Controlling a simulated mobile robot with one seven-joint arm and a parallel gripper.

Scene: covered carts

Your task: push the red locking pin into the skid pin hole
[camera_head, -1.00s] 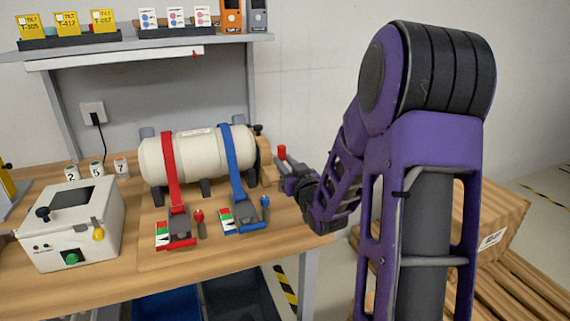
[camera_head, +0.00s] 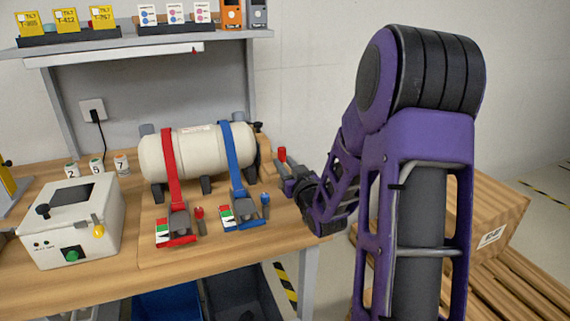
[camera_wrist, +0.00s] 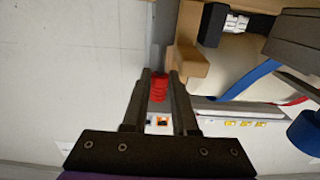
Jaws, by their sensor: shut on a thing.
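The red locking pin (camera_head: 282,154) stands at the right end of the tank, its red head up. In the wrist view its ribbed red head (camera_wrist: 159,87) lies between the fingers of my gripper (camera_wrist: 160,80). My gripper is shut on it; in the head view the gripper (camera_head: 284,167) reaches in from the right. A tan wooden block (camera_wrist: 190,62) is close beside the fingers. The cream tank (camera_head: 200,152) rests on dark feet under a red and a blue strap. I cannot make out the skid pin hole or the pin's lower end.
A red-topped peg (camera_head: 199,213) and a blue-topped peg (camera_head: 265,199) stand beside the strap buckles. A white control box (camera_head: 70,222) is at left on the wooden bench (camera_head: 200,266). A shelf (camera_head: 150,45) hangs behind. A wooden crate (camera_head: 492,205) is at right.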

